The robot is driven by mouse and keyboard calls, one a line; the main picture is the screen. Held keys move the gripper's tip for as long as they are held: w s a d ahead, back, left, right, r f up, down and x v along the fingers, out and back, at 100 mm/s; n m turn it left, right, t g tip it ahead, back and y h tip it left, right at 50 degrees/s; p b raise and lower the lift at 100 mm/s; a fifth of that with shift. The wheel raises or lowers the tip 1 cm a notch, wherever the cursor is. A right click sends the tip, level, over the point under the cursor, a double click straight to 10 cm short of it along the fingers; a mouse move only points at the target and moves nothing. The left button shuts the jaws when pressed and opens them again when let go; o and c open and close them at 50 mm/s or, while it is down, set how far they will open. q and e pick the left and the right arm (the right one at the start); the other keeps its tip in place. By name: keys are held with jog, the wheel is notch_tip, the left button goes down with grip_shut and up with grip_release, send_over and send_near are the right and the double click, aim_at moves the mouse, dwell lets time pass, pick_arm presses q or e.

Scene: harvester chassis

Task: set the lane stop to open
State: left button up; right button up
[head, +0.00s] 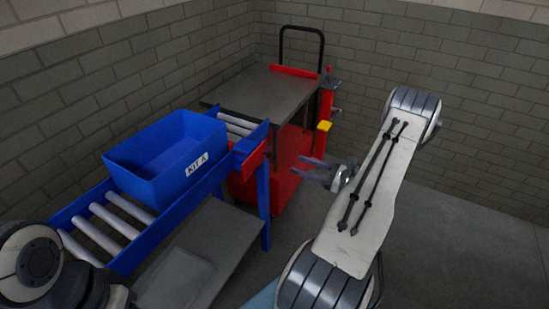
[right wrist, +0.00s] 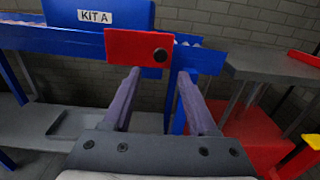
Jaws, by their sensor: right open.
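The lane stop looks to be the red plate (head: 253,158) on the outer side of the blue roller lane (head: 80,203), near its far end. In the right wrist view the red plate (right wrist: 128,46) lies about level, with a dark round pivot at its right. My right gripper (head: 306,170) is open and empty, to the right of the plate, with its fingers toward the lane. In the wrist view its fingertips (right wrist: 158,74) show just below the plate; I cannot tell if they touch it. My left gripper is out of view.
A blue bin (head: 150,165) labelled KIT A sits on the rollers, short of the lane's end. A grey shelf (head: 215,235) is below the lane.

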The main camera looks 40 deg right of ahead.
aim_at(272, 154)
jog(key=p+x, duration=0.1)
jog(key=x, duration=0.9)
jog(key=shift+w, duration=0.1)
grip_shut()
dwell(1.2)
